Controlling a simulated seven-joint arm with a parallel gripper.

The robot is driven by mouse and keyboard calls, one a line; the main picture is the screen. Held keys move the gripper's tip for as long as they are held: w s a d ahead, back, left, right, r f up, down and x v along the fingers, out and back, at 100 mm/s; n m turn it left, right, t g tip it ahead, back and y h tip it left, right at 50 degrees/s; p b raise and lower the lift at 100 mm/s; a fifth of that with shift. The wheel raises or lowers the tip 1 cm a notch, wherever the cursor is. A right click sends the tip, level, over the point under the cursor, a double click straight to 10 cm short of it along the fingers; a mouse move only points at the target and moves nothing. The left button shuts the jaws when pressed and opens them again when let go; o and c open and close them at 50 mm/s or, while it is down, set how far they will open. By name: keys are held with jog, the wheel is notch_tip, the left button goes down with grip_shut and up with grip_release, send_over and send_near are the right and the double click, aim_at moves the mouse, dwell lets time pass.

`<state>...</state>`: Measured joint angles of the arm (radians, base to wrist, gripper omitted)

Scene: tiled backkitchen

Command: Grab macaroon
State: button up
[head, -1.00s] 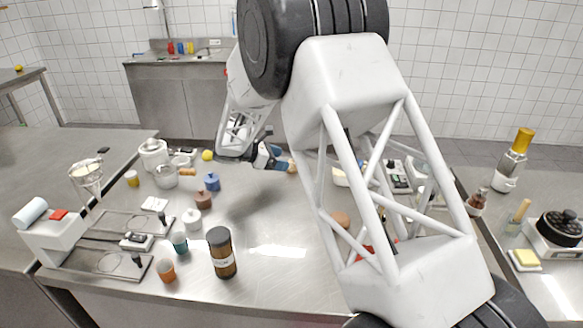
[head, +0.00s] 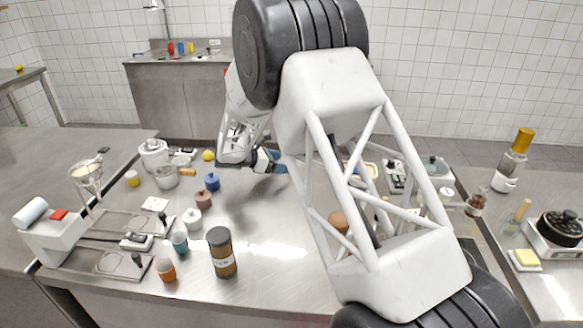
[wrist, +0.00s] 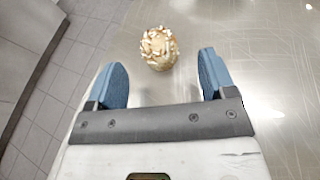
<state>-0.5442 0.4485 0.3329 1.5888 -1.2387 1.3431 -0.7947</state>
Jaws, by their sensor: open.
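In the wrist view a round golden-brown macaroon (wrist: 159,47) with pale chips on top lies on the steel table. It is just beyond the fingertips, near the middle between them. My gripper (wrist: 163,68) has its two blue fingers spread wide, with nothing between them. It does not appear to touch the macaroon. In the head view my gripper (head: 280,162) is low over the far part of the table, partly behind my own arm. I cannot make out the macaroon there.
The steel table (head: 265,220) has bare room left of my arm. A blue pot (head: 212,182), a brown pot (head: 203,200), a yellow ball (head: 208,155) and a dark-lidded jar (head: 221,255) stand to the left. In the wrist view the table's edge (wrist: 62,55) runs along the left.

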jog(key=shift+w+d, duration=0.1)
jog(key=shift+d, duration=0.15)
jog(key=shift+x, duration=2.45)
jog(key=shift+w, duration=0.15)
jog(key=shift+c, duration=0.4)
jog(key=c, duration=0.9)
jog(key=shift+r, duration=0.15)
